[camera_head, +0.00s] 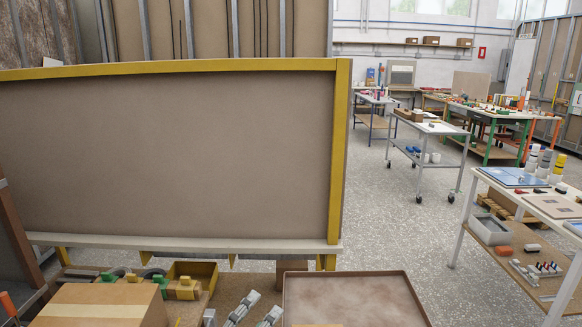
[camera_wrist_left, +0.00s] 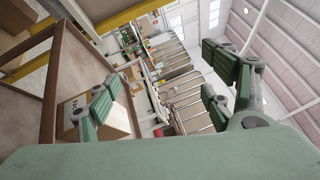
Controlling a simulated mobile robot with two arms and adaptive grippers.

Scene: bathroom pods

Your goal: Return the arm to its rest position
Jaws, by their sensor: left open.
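My left gripper (camera_wrist_left: 158,88) shows in the left wrist view, with its green padded fingers spread wide apart. It is open, and nothing sits between the fingers. The wrist view looks out across the room toward the ceiling at a strong tilt. My left gripper is not clearly seen in the head view. My right gripper is in neither view.
A large yellow-framed panel (camera_head: 180,150) stands close ahead. Below it are a cardboard box (camera_head: 105,305), a brown tray (camera_head: 350,300) and a yellow bin (camera_head: 192,272). A white-topped table (camera_head: 545,208) stands at right. Speckled floor (camera_head: 400,225) between is clear. A cardboard box (camera_wrist_left: 112,122) shows behind one finger.

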